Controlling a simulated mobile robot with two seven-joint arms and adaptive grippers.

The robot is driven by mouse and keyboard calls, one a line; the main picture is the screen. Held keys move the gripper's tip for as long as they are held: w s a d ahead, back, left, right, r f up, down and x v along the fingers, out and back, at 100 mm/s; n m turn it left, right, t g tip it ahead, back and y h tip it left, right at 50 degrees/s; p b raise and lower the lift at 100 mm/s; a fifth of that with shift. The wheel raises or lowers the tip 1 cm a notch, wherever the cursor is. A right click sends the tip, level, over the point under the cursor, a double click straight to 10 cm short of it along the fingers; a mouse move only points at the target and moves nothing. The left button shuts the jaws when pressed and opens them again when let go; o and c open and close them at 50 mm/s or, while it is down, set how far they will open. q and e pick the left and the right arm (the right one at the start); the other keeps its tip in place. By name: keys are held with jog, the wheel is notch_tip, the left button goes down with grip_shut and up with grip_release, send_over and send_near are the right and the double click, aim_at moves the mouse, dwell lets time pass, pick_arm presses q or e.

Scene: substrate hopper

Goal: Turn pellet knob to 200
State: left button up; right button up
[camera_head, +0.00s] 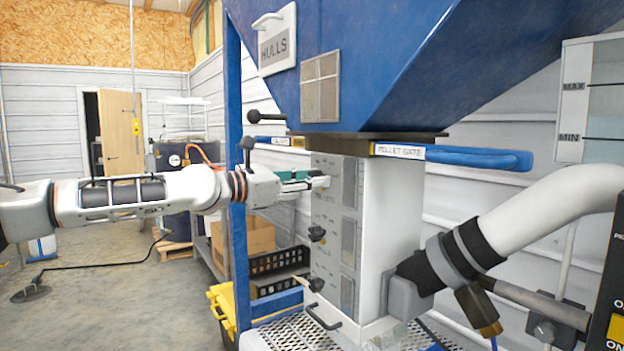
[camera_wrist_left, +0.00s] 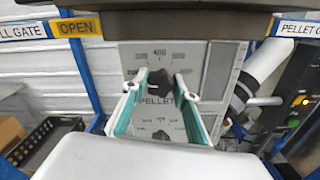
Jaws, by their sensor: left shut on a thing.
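The pellet knob (camera_wrist_left: 160,80) is a dark knob on a grey dial plate (camera_wrist_left: 216,70) marked PELLET, with 400 at the top. My left gripper (camera_head: 318,182) reaches the upper part of the control panel (camera_head: 326,210) from the left. In the left wrist view, my left gripper's green-sided fingers (camera_wrist_left: 160,90) are closed on the knob, one on each side. The knob's exact pointer angle is too small to read. In the head view, the fingers hide this knob. My right gripper is out of view.
Two more knobs, a middle one (camera_head: 317,233) and a lower one (camera_head: 316,284), sit below on the panel. A blue pellet gate handle (camera_head: 480,158) juts out above right. A blue post (camera_head: 235,170) stands close to my left arm. A black crate (camera_head: 278,265) is behind.

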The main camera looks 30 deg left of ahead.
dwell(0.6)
pick_arm(q)
jog(key=o, duration=1.1)
jog(key=v, duration=1.2)
dwell(0.4)
jog(key=shift+d, duration=0.1)
dwell(0.6)
